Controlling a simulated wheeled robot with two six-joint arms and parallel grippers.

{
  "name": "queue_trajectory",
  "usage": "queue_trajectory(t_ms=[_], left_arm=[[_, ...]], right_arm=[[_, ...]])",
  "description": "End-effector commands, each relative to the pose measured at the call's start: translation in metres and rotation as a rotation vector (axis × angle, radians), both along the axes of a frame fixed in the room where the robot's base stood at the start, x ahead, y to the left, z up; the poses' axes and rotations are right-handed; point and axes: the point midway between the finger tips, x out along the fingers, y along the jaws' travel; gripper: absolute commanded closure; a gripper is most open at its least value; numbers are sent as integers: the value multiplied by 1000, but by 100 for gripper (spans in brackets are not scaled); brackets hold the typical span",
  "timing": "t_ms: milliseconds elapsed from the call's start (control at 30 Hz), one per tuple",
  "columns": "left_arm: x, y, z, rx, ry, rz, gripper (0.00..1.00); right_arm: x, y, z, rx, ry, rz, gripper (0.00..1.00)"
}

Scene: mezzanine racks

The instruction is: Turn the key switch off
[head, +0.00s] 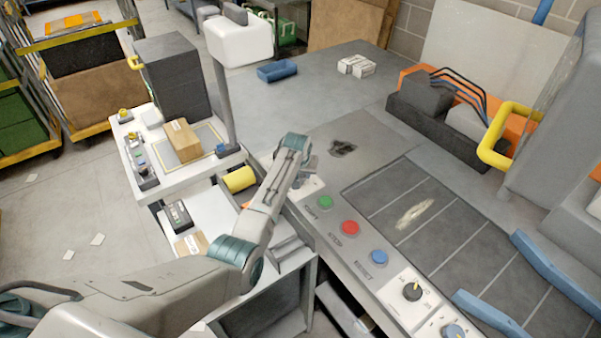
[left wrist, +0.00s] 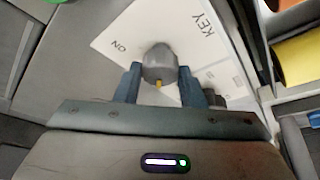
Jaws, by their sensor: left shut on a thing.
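The key switch's grey knob (left wrist: 160,60) stands on a white plate marked KEY and ON in the left wrist view. A small yellow mark shows on the knob's near side, pointing away from the ON label. My left gripper (left wrist: 159,72) is shut on the knob, one blue-grey finger on each side. In the head view, my left gripper (head: 300,180) is at the far left end of the button row, over the white plate (head: 310,189). The knob is mostly hidden there by my gripper. My right gripper is not in view.
Green (head: 325,202), red (head: 349,228) and blue (head: 379,257) buttons run along the console edge, then a black knob (head: 411,291). A post (head: 224,105) rises left of my gripper. A yellow cylinder (head: 240,179) and side table with a cardboard box (head: 182,141) are close by.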

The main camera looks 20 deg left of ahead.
Motion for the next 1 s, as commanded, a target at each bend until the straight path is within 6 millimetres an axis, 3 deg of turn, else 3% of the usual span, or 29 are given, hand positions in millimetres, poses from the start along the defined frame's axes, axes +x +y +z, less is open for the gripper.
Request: queue_trajectory(t_ms=[267, 300, 400, 767, 1000], left_arm=[[0, 0, 0, 0, 0, 1, 87], [0, 0, 0, -1, 1, 1, 58], [0, 0, 0, 0, 1, 0, 42], [-1, 0, 3, 0, 0, 0, 42], [-12, -2, 29, -1, -3, 0, 42]], right_arm=[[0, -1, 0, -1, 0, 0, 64], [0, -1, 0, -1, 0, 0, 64], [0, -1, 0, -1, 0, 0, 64], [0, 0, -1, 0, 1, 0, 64], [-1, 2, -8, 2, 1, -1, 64]])
